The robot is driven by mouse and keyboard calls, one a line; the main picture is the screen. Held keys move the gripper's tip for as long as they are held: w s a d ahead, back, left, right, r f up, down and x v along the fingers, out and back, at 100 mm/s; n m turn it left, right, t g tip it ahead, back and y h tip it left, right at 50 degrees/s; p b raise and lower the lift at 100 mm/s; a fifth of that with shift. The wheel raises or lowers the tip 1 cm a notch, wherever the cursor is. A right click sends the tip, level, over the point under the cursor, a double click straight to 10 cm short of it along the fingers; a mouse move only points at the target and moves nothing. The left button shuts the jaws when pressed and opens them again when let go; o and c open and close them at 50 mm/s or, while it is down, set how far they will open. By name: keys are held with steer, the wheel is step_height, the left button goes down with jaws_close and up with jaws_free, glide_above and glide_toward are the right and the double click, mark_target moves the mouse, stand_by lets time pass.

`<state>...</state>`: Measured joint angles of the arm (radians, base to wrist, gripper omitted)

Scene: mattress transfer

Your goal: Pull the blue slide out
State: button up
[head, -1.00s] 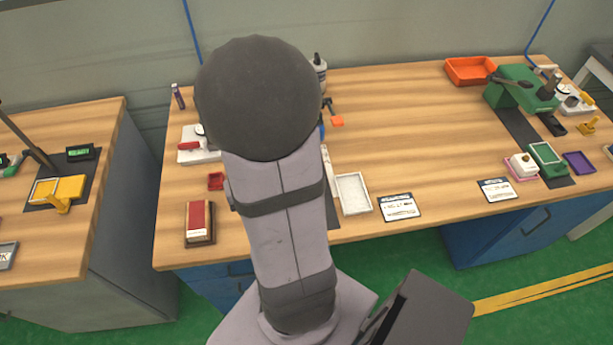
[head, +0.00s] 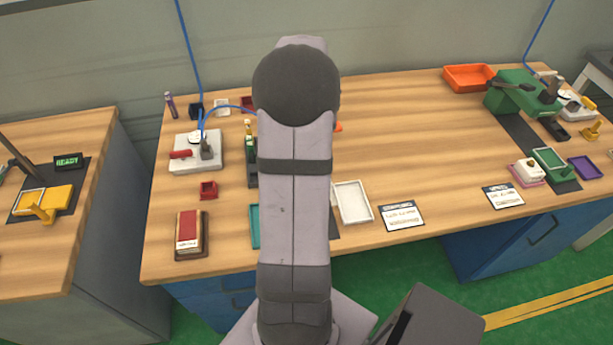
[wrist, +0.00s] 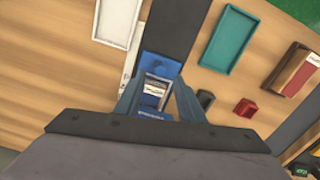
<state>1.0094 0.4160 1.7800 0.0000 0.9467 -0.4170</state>
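A blue part (wrist: 160,66), which looks like the blue slide, shows in the wrist view on a dark strip. A pale-framed opening with a light piece inside shows just below its upper end. My gripper (wrist: 158,88) is over it, with its two fingers apart, one on each side of the blue part. I cannot tell whether the fingertips touch it. In the head view my own arm hides the gripper and the blue part.
A white tray (head: 352,202) and a teal tray (wrist: 229,40) lie to either side of the dark strip. A small red box (head: 208,190) and a red-topped block (head: 190,234) are at the left. A printed card (head: 401,216) lies near the front edge. The table's middle is clear.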

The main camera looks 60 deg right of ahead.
steer(key=shift+f, duration=0.1)
steer(key=shift+f+p, duration=0.6)
steer(key=shift+f, duration=2.95)
jaws_close()
